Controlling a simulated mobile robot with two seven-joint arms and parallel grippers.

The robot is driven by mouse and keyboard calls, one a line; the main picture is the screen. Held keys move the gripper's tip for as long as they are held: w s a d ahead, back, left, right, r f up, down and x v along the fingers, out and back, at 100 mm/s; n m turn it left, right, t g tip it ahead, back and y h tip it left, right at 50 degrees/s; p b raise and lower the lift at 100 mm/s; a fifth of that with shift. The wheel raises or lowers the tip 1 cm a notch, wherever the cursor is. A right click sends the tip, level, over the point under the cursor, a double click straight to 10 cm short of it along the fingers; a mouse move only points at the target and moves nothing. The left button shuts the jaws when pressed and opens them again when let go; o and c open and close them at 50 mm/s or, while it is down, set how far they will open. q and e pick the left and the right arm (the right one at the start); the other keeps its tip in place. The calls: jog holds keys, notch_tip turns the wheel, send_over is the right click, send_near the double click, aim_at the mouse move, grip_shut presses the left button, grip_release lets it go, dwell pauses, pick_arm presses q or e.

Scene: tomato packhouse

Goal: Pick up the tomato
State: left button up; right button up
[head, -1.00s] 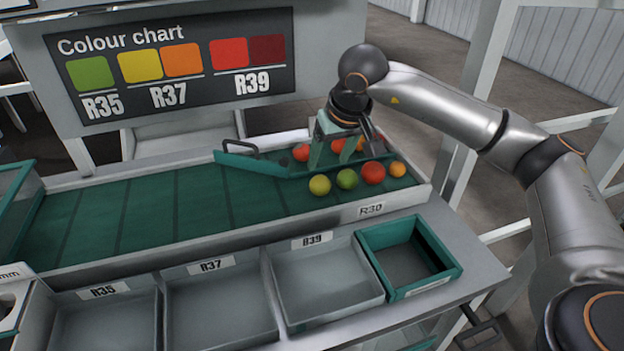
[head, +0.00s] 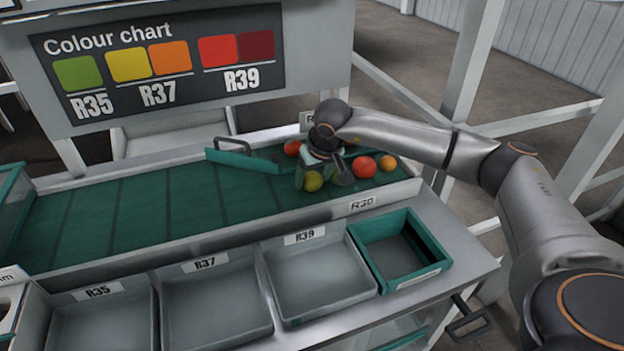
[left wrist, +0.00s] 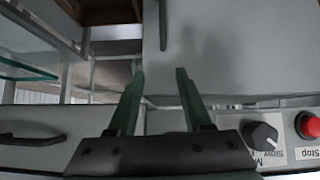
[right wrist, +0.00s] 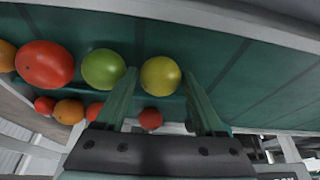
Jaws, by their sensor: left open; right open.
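My right gripper (head: 314,184) is open and low over the right end of the green belt (head: 150,200). A yellow-green tomato (head: 313,181) lies there at its fingers. In the right wrist view this yellow tomato (right wrist: 160,76) shows in the gap between the fingertips of the open gripper (right wrist: 160,78), not gripped. A green tomato (right wrist: 103,69) lies just left of the left finger there; in the head view the gripper hides it. A red tomato (head: 363,166) and an orange one (head: 387,163) lie to the right. My left gripper (left wrist: 160,72) is open and empty, away from the tomatoes.
A teal diverter bar (head: 240,159) lies across the belt, with a red tomato (head: 292,147) behind it. Grey bins (head: 215,310) and a teal crate (head: 437,268) line the front. A stop button (left wrist: 308,125) is near the left gripper. The belt's left part is clear.

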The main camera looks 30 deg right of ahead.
jog(key=shift+c, duration=0.3)
jog(key=c, duration=0.4)
jog(key=shift+c, duration=0.5)
jog(key=shift+r, duration=0.1)
